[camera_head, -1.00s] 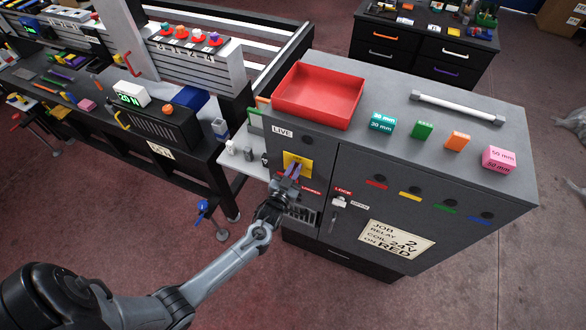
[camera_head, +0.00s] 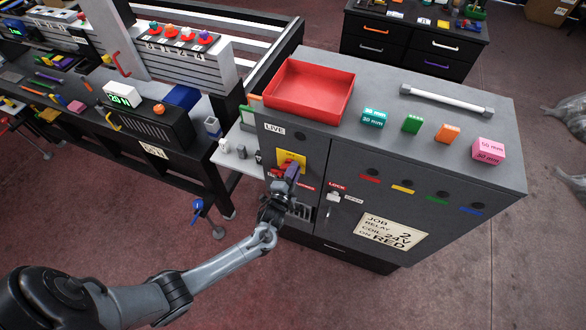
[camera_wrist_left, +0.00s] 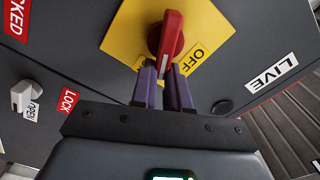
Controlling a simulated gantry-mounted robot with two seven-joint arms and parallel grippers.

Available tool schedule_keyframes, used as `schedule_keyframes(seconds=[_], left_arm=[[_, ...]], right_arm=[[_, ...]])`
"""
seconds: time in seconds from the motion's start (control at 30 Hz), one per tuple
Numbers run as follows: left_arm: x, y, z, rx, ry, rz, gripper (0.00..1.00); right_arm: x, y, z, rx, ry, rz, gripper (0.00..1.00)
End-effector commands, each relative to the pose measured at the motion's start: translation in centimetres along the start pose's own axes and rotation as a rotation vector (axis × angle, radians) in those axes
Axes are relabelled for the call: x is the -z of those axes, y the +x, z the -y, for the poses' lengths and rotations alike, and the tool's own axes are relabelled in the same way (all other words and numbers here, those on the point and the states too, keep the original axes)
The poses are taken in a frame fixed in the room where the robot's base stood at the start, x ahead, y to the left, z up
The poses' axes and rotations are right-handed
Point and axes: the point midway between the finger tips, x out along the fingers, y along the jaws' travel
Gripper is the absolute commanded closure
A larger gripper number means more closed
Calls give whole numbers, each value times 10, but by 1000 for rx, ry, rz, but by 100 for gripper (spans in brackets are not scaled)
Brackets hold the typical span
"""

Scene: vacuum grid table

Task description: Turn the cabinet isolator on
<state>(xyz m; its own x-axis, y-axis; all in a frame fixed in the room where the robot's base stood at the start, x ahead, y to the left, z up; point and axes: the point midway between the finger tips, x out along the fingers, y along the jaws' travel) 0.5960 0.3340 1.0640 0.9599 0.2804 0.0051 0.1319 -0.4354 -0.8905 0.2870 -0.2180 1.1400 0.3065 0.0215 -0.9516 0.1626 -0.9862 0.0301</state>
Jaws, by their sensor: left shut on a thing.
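The cabinet (camera_head: 420,100) is grey. Its isolator is a red handle on a yellow plate (camera_head: 281,156) on the front's left part, below the LIVE label. In the left wrist view the red handle (camera_wrist_left: 172,35) stands out from the yellow plate (camera_wrist_left: 125,35), with OFF printed to its right. My left gripper (camera_head: 291,172) is at the isolator. Its purple fingers in the left wrist view (camera_wrist_left: 164,82) are shut on the handle's near end, one on each side. My right gripper is not in view.
A white latch (camera_head: 334,197) with LOCK and OPEN labels sits right of the isolator. A red tray (camera_head: 310,116), several coloured blocks and a white bar handle (camera_head: 447,100) are on the cabinet top. A workbench (camera_head: 150,140) stands to the left. A drawer unit (camera_head: 415,45) stands behind.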

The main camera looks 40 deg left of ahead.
Motion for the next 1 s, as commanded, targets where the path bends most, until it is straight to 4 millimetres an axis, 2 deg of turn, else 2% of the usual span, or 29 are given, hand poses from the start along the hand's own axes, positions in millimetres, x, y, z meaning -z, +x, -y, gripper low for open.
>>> schedule_keyframes(seconds=[0.03, 0.5, 1.0], left_arm=[[-9, -1, -5, -11, 50, 16, 100], [-11, -1, -12, -11, 354, 17, 100], [-13, -1, -12, -9, 417, 19, 100]], right_arm=[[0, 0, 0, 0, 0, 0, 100], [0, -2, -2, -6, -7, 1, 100], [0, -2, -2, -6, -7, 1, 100]])
